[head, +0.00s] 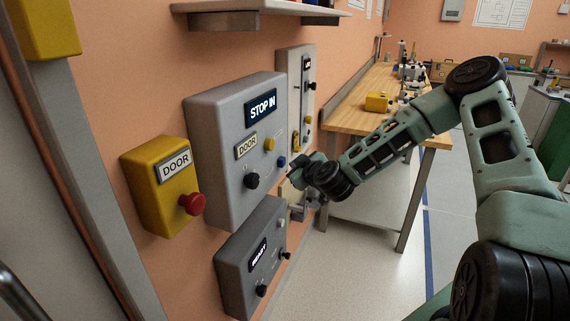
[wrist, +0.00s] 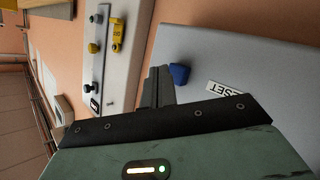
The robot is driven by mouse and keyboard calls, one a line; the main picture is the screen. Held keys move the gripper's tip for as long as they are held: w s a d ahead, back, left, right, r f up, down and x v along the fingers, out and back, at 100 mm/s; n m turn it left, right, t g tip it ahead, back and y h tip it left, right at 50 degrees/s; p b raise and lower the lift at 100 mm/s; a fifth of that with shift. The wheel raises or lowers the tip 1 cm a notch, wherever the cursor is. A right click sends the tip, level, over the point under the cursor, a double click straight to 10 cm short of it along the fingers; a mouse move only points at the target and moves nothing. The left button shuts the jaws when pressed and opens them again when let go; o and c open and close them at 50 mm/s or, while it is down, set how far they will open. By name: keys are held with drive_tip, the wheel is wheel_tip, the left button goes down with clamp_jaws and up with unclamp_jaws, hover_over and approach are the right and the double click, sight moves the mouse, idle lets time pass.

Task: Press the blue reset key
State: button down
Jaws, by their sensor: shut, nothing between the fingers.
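The blue reset key (head: 281,162) sits low on the right side of the grey panel box with the STOP IN display (head: 261,110). In the wrist view the blue key (wrist: 179,74) stands out from the grey face beside a white label ending in "SET" (wrist: 227,91). My gripper (head: 291,167) is close in front of the panel, near the key. In the wrist view its shut, empty fingers (wrist: 160,86) are right beside the key. I cannot tell whether they touch it or the panel.
A yellow DOOR box with a red button (head: 192,203) is at left. The grey panel also carries a yellow button (head: 269,144) and a black knob (head: 251,181). A smaller grey box (head: 240,266) hangs below, and a narrow panel (head: 307,75) behind. A wooden bench (head: 345,114) stands beyond.

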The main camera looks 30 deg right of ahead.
drive_tip(key=shift+w+a, duration=0.2)
drive_tip(key=shift+w, duration=0.1)
drive_tip(key=shift+w+a, duration=0.3)
drive_tip(key=shift+w, duration=0.1)
idle(0.8)
drive_tip(key=shift+s, duration=0.1)
drive_tip(key=shift+s+d, duration=0.6)
drive_tip(key=shift+s, duration=0.1)
drive_tip(key=s+d, duration=0.1)
drive_tip(key=s, duration=0.1)
drive_tip(key=s+d, duration=0.2)
drive_tip(key=shift+s+d, duration=0.3)
drive_tip(key=shift+s, duration=0.05)
idle(0.8)
